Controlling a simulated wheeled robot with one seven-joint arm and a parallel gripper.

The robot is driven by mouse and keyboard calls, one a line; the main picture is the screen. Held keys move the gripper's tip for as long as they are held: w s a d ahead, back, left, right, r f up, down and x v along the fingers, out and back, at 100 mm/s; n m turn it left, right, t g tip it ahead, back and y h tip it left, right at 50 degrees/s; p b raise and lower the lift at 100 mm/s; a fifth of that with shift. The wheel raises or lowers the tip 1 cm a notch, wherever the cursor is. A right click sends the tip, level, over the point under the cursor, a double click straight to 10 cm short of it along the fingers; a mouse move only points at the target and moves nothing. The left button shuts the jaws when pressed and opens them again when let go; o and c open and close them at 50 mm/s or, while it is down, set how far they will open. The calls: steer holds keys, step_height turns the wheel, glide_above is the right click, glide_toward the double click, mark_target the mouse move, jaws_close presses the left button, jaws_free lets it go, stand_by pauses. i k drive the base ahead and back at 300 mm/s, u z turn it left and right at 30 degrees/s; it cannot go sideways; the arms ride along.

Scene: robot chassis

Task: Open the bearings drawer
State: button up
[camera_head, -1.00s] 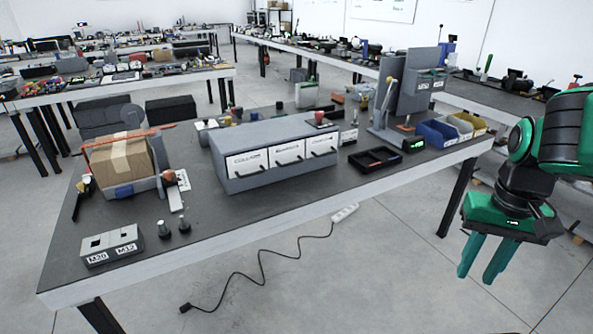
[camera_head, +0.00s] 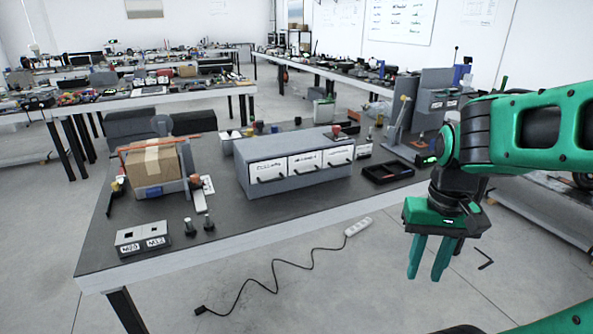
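A grey cabinet (camera_head: 240,160) with three white-fronted drawers side by side stands on the near table. All three drawers look shut, each with a dark handle low on its front. The middle drawer (camera_head: 305,163) seems to carry the bearings label, though the lettering is blurred now. My gripper (camera_head: 428,277) points down, to the right of the cabinet and in front of the table's edge. Its two green fingers are apart with nothing between them.
A black tray (camera_head: 388,171) lies right of the cabinet. A cardboard box (camera_head: 153,164) in a holder and a grey M20/M12 block (camera_head: 143,239) are at left. A power strip (camera_head: 358,226) with a cable lies on the floor. Floor in front of the table is mostly clear.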

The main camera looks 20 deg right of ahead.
mark_target(309, 162)
steer(key=u, duration=0.05)
steer(key=i, duration=1)
steer(key=z, duration=0.05)
